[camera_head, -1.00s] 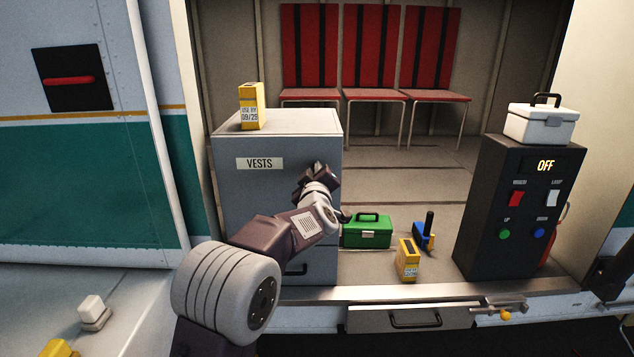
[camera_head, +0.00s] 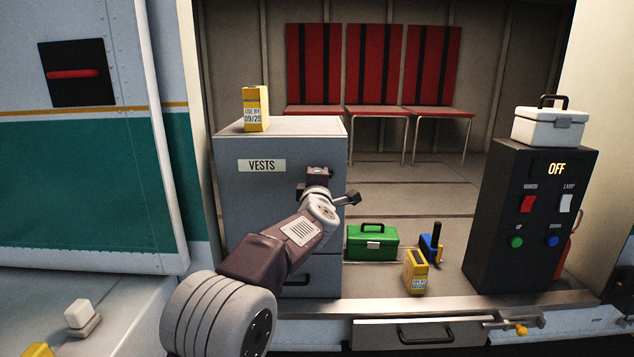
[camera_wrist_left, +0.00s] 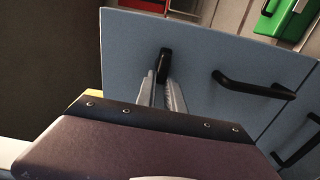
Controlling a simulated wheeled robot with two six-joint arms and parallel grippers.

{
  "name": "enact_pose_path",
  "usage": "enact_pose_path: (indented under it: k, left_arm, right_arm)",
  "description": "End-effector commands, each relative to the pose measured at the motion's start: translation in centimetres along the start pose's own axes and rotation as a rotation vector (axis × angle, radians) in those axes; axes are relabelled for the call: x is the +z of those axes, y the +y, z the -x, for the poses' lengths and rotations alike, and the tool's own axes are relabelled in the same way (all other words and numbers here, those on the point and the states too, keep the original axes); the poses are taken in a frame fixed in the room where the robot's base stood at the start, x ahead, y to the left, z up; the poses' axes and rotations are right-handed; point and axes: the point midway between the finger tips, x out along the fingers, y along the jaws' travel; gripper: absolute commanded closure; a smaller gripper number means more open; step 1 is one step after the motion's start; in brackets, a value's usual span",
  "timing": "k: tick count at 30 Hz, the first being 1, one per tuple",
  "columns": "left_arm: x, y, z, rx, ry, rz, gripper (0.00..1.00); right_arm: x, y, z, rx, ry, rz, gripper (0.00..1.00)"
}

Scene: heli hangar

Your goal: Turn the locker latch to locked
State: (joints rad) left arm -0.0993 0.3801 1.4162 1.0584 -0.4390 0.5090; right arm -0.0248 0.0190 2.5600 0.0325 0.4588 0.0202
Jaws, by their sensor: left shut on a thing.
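The grey locker (camera_head: 240,205) labelled VESTS stands at the left of the cargo opening. Its small black latch (camera_wrist_left: 163,65) shows in the left wrist view, on the blue-grey front. My left gripper (camera_head: 318,174) is at the locker's front, right of the label, and hides most of the latch in the head view. In the left wrist view the fingers of my left gripper (camera_wrist_left: 163,90) are closed around the latch, with its dark end showing beyond their tips. My right gripper is not in view.
A black handle (camera_wrist_left: 252,86) sits beside the latch in the left wrist view. A yellow carton (camera_head: 256,108) stands on the locker. A green box (camera_head: 372,242), another yellow carton (camera_head: 416,272) and a dark control cabinet (camera_head: 520,225) stand to the right.

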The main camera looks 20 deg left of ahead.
Motion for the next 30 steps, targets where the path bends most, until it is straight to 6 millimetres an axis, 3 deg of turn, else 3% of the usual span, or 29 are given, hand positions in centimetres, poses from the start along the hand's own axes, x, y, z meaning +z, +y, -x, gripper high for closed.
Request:
enact_pose_path:
  k: [21,22,24,30]
  left_arm:
    - [-0.01,-0.22,-0.01,-0.002,0.000,0.064,1.00]
    - [-0.01,-0.22,-0.01,-0.002,0.000,0.064,0.79]
    - [-0.01,-0.22,-0.01,-0.002,0.000,0.064,0.65]
    - [0.00,-0.18,-0.01,-0.001,0.000,0.063,0.65]
  right_arm:
    - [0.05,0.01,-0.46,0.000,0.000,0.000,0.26]
    - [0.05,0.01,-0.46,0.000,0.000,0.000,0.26]
    - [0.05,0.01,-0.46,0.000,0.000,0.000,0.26]
    - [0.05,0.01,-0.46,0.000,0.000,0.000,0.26]
